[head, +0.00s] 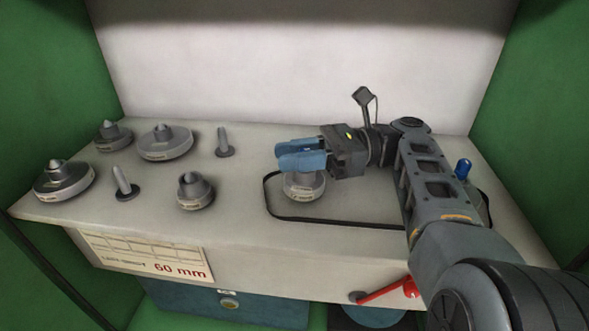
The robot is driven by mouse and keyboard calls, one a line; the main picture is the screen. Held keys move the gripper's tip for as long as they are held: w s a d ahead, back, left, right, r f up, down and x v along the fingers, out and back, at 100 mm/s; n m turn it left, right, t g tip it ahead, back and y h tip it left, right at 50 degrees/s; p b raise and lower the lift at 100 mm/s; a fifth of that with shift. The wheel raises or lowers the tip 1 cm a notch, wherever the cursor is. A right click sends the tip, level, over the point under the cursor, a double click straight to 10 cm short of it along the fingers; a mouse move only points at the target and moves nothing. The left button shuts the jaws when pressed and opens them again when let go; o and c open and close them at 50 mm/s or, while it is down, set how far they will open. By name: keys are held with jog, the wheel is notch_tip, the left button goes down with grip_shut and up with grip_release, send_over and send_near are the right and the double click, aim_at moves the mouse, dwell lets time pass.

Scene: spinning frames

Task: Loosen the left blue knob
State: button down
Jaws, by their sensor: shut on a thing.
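My gripper (287,154), with blue fingers, reaches in from the right and lies level just above a grey stepped pulley (303,189) on the bench. The fingers are shut around the spot on top of this pulley. The left blue knob cannot be told apart from the blue fingers, which hide the pulley's top. Another blue knob (463,168) stands upright at the right, behind my forearm, and is clear of the gripper.
A black belt (330,220) loops around the left pulley and runs right under my arm. Several loose grey pulleys (164,144) and two grey pins (224,142) stand on the left of the bench (240,190). A red lever (385,291) and a "60 mm" card (150,257) are at the front.

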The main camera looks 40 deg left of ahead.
jog(key=shift+s+n+g+h+b, duration=0.1)
jog(key=shift+n+g+h+b, duration=0.5)
jog(key=shift+b, duration=0.5)
jog(key=c, duration=1)
grip_release()
notch_tip(320, 180, up, 5)
jog(key=p, duration=0.5)
jog(key=shift+d+f, duration=0.1)
jog(key=d+r+p, duration=0.2)
jog(key=d+p, duration=0.1)
jog(key=d+r+p, duration=0.2)
jog(key=d+p, duration=0.2)
jog(key=d+r+p, duration=0.2)
jog(key=d+p, duration=0.2)
jog(key=shift+d, duration=0.25)
